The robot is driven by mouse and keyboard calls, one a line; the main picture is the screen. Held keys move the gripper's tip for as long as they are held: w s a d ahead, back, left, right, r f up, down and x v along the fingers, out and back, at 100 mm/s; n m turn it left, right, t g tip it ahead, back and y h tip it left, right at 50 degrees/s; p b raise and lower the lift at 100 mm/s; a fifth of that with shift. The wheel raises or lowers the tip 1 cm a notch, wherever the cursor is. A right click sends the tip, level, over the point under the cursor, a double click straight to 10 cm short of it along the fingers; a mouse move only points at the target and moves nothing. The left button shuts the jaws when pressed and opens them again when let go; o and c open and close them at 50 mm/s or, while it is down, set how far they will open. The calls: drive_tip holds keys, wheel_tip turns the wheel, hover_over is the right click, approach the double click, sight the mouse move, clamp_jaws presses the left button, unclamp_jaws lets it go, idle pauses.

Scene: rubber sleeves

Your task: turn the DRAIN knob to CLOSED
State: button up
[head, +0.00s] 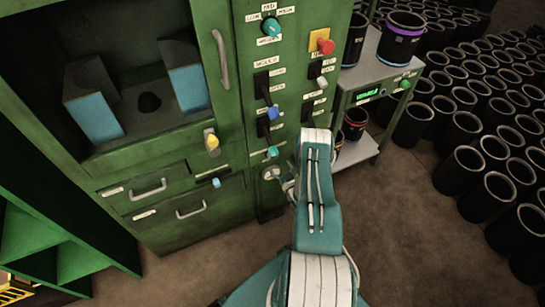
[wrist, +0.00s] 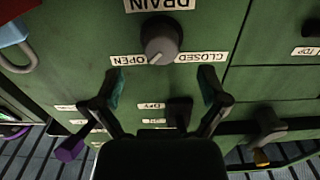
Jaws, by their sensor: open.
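The DRAIN knob (wrist: 161,38) is round and grey, on the green panel in the wrist view. The DRAIN label (wrist: 160,4) is above it in the picture. The OPEN label (wrist: 130,60) is at its lower left and the CLOSED label (wrist: 201,57) at its lower right. A pale mark on the knob's rim points downward, slightly toward OPEN. My gripper (wrist: 162,87) is open and empty, its teal-tipped fingers apart, below the knob in the picture and not touching it. In the head view my arm reaches the lower panel, and my gripper (head: 287,187) is partly hidden.
Other controls crowd the panel: a teal knob (head: 272,153), black levers (head: 262,88) and a red button (head: 326,46). Drawers with handles (head: 150,188) lie to the left. A metal cart (head: 362,88) and several black sleeves (head: 463,165) stand to the right.

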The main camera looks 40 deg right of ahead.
sight(274, 158)
drive_tip(key=x, duration=0.5)
drive_tip(key=shift+w, duration=0.3)
drive_tip(key=c, duration=1.2)
